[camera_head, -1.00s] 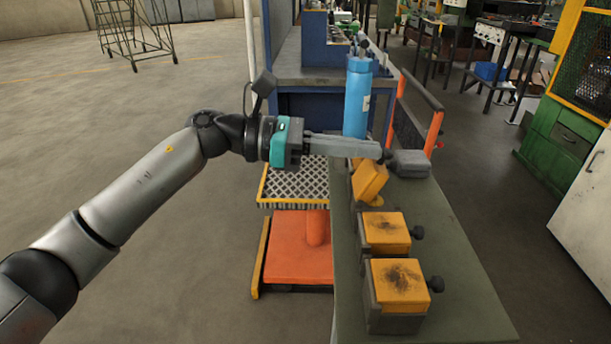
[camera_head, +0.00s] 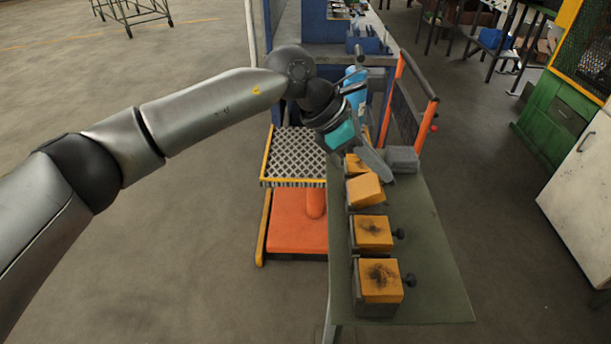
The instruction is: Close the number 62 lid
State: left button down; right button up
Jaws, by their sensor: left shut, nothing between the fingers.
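Several small dark boxes with orange-yellow lids stand in a row on a grey-green table (camera_head: 435,240). No number can be read on any lid. The nearest lid (camera_head: 380,281) and the second lid (camera_head: 372,231) lie flat and carry dark smudges. The third lid (camera_head: 364,190) sits tilted on its box. A farthest yellow lid (camera_head: 356,163) is partly hidden by my left gripper (camera_head: 386,176). The left gripper is shut and empty, pointing down to the right just behind the third lid. Whether it touches a lid cannot be told. My right gripper is out of view.
A grey block (camera_head: 402,158) sits just right of my left fingertips. An orange-framed rack (camera_head: 408,105) and a blue cylinder (camera_head: 355,88) stand behind. An orange pallet-like base (camera_head: 297,235) lies left of the table. The table's right side is clear.

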aim_at(391, 184)
pick_arm(q)
jog(key=d+f+y, duration=0.1)
jog(key=y, duration=0.1)
jog(key=shift+d+f+y, duration=0.15)
jog(key=shift+d+y, duration=0.05)
jog(key=shift+y, duration=0.2)
jog(key=shift+d+f+b, duration=0.3)
jog(key=shift+f+b, duration=0.15)
jog(key=shift+f, duration=0.1)
jog(key=shift+d+f+b, duration=0.25)
jog(key=shift+f+b, duration=0.2)
jog(key=shift+b, duration=0.3)
